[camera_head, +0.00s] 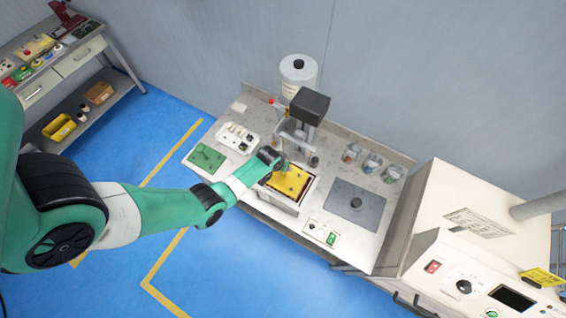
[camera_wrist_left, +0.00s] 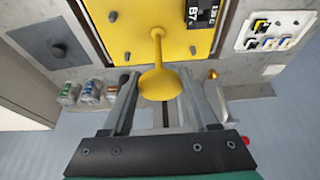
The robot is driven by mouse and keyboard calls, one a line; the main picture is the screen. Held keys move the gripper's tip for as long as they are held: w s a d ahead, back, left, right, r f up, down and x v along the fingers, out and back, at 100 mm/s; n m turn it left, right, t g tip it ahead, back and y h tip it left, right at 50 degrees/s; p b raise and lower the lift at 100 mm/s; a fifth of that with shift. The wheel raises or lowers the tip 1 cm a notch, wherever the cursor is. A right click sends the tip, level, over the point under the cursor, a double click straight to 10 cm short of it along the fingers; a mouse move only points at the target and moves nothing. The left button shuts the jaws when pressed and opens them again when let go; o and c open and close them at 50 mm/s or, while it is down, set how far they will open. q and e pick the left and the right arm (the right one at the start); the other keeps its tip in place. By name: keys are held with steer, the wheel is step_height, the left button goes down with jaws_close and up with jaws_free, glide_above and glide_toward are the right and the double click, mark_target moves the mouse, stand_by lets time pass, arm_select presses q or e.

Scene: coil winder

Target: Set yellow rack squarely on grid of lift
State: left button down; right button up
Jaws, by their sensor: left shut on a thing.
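The yellow rack (camera_head: 289,182) is a flat plate with several small studs, over the lift (camera_head: 282,203), a pale box-like frame set in the bench. In the left wrist view the rack (camera_wrist_left: 130,38) shows a black B7 label and a stem with a rounded yellow handle (camera_wrist_left: 160,82). My left gripper (camera_head: 281,167) is at the rack's back-left side, shut on this handle; its two fingers (camera_wrist_left: 162,98) stand on either side of it. The grid is hidden under the rack. I cannot tell whether the rack rests on it or hovers. My right gripper is not in view.
A black-headed column device (camera_head: 310,106) stands behind the rack. A white socket panel (camera_head: 237,138) and green mat (camera_head: 207,157) lie left. A grey plate (camera_head: 356,201), jars (camera_head: 371,164) and a small switch box (camera_head: 322,232) are right. A large white machine (camera_head: 470,230) bounds the right.

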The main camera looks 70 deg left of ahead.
arm_select(q)
steer(key=shift+f+b, duration=0.9)
steer(key=shift+f, duration=0.05)
steer(key=shift+c, duration=0.4)
jaws_free()
steer(key=shift+r, duration=0.1)
